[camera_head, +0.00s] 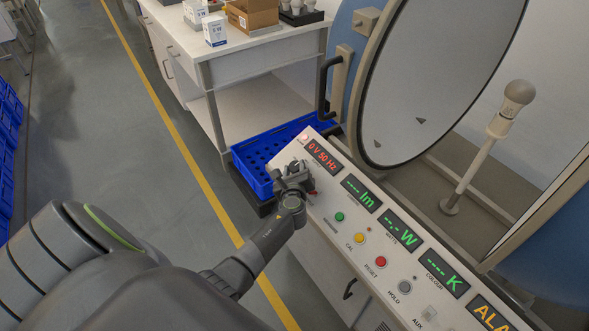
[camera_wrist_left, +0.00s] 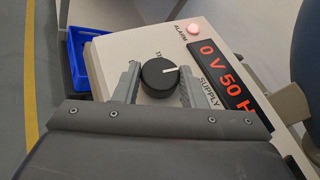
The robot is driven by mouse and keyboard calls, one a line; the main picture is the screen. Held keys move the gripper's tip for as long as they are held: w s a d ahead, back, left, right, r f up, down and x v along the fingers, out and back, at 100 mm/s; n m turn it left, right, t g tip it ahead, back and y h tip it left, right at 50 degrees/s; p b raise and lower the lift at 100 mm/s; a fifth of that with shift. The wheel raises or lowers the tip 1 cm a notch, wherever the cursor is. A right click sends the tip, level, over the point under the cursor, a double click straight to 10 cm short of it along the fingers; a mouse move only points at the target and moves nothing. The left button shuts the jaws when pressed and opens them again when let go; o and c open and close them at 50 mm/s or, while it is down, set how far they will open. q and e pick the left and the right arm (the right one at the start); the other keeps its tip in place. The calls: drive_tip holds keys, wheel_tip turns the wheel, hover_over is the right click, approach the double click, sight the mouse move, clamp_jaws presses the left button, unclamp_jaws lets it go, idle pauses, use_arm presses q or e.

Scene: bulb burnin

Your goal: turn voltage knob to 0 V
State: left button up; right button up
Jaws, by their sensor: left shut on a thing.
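The black voltage knob (camera_wrist_left: 154,82) sits on the pale panel top beside the word SUPPLY. Its white pointer line points to the right in the left wrist view. My left gripper (camera_wrist_left: 158,92) has one finger on each side of the knob and is shut on it. In the head view my left gripper (camera_head: 293,168) is at the panel's far left end and hides most of the knob. The red supply display (camera_head: 323,156) reads 0 V 50 Hz, and it shows partly cut off in the left wrist view (camera_wrist_left: 226,77). My right gripper is not in view.
Green (camera_head: 340,216), yellow (camera_head: 359,237) and red (camera_head: 381,261) buttons line the panel. A lit alarm lamp (camera_wrist_left: 193,27) is near the knob. A blue crate (camera_head: 247,164) stands beyond the panel's end. An open sphere (camera_head: 345,70) with a bulb (camera_head: 519,91) stands behind the panel.

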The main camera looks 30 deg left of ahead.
use_arm(q)
drive_tip(key=shift+w+r, duration=0.1)
drive_tip(key=shift+r, duration=0.1)
drive_tip(key=o, duration=0.7)
drive_tip(key=shift+o, duration=1.4)
drive_tip(key=shift+f, duration=0.15)
drive_tip(key=p+v, duration=0.1)
drive_tip(key=v, duration=1.6)
drive_tip(key=shift+s, duration=0.3)
